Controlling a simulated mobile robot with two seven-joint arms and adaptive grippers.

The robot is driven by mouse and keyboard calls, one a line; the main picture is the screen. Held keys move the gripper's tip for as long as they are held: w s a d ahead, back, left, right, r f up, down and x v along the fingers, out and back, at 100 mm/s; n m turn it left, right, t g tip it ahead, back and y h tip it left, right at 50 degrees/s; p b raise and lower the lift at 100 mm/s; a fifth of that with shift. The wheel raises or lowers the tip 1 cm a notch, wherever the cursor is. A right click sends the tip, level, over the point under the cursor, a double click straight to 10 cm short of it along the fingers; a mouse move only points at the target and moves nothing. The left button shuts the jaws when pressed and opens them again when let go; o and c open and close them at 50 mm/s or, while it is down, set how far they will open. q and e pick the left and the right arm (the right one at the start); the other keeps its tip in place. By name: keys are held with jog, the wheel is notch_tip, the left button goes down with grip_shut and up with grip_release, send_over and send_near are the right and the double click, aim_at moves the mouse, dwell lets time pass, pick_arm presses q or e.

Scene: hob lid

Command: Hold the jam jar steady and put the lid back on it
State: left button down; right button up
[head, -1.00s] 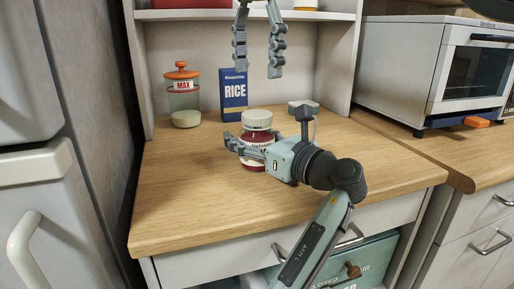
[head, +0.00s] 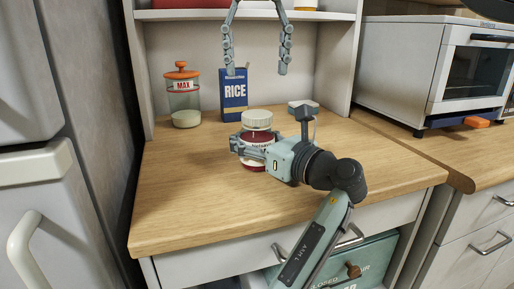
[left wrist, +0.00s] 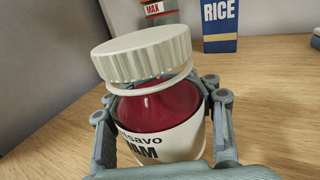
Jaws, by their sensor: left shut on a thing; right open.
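The jam jar (head: 257,138) stands upright on the wooden counter, with dark red jam and a white label. It also shows in the left wrist view (left wrist: 160,106). My right gripper (head: 256,73) is open and empty, fingers pointing down, above the jar and apart from the lid.
A blue rice box (head: 234,92) and a glass canister with an orange top (head: 183,97) stand behind the jar. A small grey-blue item (head: 303,106) lies behind to the right. A toaster oven (head: 440,75) stands at right. The counter's front left (head: 185,195) is clear.

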jog(key=n, duration=1.2)
jog(key=shift+n, duration=0.4)
jog(key=n, duration=1.2)
jog(key=shift+n, duration=0.3)
jog(key=n, duration=0.4)
jog(key=shift+n, duration=0.3)
jog(key=n, duration=0.4)
